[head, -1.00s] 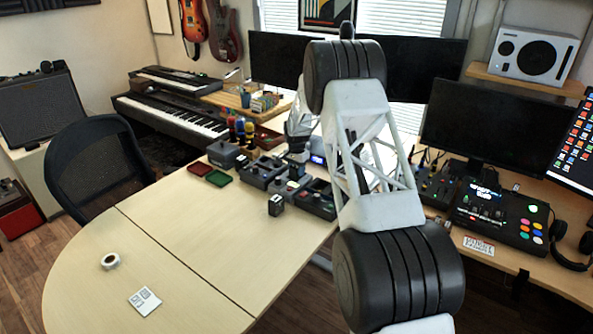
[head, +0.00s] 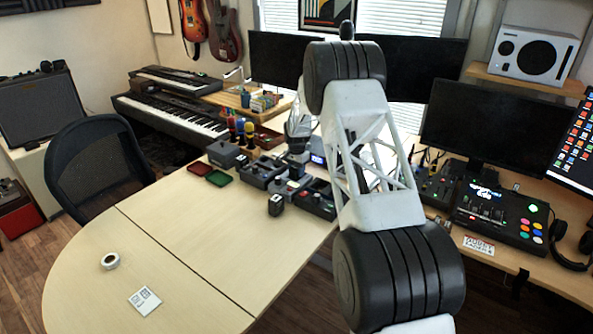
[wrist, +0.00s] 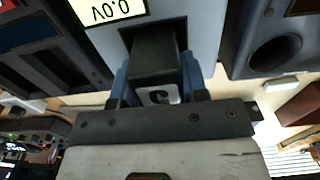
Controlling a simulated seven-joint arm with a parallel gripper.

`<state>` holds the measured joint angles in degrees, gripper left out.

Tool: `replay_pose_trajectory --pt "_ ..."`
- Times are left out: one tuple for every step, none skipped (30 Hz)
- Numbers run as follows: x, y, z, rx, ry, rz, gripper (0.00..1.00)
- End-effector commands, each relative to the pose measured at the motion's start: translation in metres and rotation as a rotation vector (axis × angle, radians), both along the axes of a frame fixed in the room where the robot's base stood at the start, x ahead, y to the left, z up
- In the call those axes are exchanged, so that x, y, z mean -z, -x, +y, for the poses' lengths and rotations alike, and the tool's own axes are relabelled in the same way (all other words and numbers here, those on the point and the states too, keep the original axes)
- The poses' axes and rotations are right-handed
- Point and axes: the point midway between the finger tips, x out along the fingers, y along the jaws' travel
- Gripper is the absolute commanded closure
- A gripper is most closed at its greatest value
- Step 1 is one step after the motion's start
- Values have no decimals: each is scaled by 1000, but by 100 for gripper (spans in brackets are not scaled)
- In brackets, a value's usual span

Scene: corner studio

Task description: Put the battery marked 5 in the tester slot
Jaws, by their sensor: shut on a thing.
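My gripper (wrist: 156,80) is shut on a dark battery (wrist: 154,52), with a blue-grey finger on each side of it. The tester's display (wrist: 108,8) reads 0.0V, upside down in the wrist view. In the head view my gripper (head: 297,158) is small, low over the dark units at the table's far edge, and the held battery is not clear there.
Dark units (head: 260,173) stand close around the gripper. A separate dark block (head: 276,205) stands in front of them. Red (head: 199,168) and green (head: 218,178) trays lie to the left.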

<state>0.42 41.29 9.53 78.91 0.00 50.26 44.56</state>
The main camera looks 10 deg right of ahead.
Motion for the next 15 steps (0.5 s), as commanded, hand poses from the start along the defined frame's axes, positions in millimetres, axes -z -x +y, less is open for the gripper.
replay_pose_trajectory --pt "0 0 0 0 0 0 93" --pt "1 0 0 0 0 0 93" --pt "1 0 0 0 0 0 93" --pt "2 0 0 0 0 0 93" --pt "2 0 0 0 0 0 93" --pt "3 0 0 0 0 0 93" --pt "3 0 0 0 0 0 93" --pt "3 0 0 0 0 0 93" --pt "4 0 0 0 0 0 93" --pt "4 0 0 0 0 0 93" --pt "5 0 0 0 0 0 93" --pt "5 0 0 0 0 0 93" --pt "5 0 0 0 0 0 57" --pt "5 0 0 0 0 0 52" --pt "5 0 0 0 0 0 49"
